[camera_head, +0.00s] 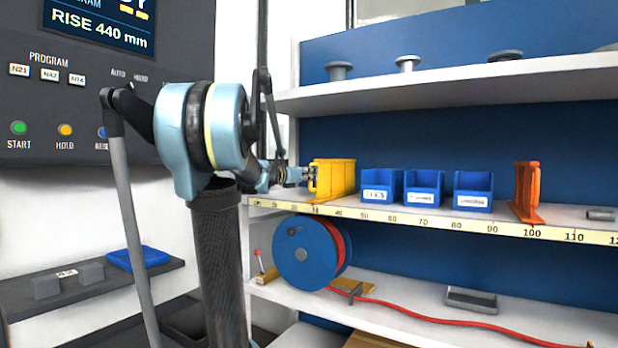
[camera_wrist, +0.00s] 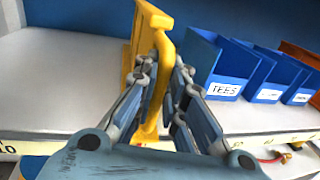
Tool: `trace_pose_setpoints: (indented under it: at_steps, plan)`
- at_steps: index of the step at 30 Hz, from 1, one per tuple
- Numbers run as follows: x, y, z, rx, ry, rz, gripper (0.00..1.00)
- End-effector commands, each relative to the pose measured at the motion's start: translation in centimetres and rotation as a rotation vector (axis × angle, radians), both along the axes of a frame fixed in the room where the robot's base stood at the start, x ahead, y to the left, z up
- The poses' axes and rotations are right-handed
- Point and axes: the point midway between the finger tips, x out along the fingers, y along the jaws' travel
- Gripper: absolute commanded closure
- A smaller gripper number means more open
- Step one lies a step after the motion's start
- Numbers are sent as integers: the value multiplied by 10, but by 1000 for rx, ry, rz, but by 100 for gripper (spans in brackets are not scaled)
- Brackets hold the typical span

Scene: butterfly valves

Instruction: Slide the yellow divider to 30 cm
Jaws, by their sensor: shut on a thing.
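The yellow divider (camera_head: 338,177) stands upright on the middle shelf, to the left of the blue bins. Its foot is close to the 30 mark of the scale (camera_head: 428,222) on the shelf's front edge; the exact reading is too small to tell. My gripper (camera_head: 309,175) reaches it from the left at its front edge. In the wrist view, my gripper (camera_wrist: 160,78) has its fingers on both sides of the yellow divider's front handle (camera_wrist: 157,88), shut on it. The divider's panel (camera_wrist: 145,35) stands behind the fingers.
Several blue bins (camera_head: 424,188) stand to the right, the nearest labelled TEES (camera_wrist: 222,88) in the wrist view. An orange divider (camera_head: 526,190) stands near 100. Shelf left of the divider is bare (camera_wrist: 65,80).

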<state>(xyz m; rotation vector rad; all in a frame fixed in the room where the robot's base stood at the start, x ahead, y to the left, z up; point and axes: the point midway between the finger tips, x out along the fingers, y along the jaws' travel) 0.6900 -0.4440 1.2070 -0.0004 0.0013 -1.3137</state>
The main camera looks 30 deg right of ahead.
Motion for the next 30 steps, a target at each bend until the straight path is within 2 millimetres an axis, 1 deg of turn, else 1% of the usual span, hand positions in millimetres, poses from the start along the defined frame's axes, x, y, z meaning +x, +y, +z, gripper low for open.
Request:
trace_pose_setpoints:
  at_steps: [3,13,14,15,16,17,26,30]
  plan:
    - [-2,7,0,0,0,14,100]
    - [-1,9,0,0,0,19,100]
    - [-1,9,0,0,0,19,88]
    - [-1,9,0,0,0,19,79]
    - [-1,9,0,0,0,19,72]
    - [-1,9,0,0,0,19,69]
    - [0,10,0,0,0,20,69]
    - [-1,16,0,0,0,21,69]
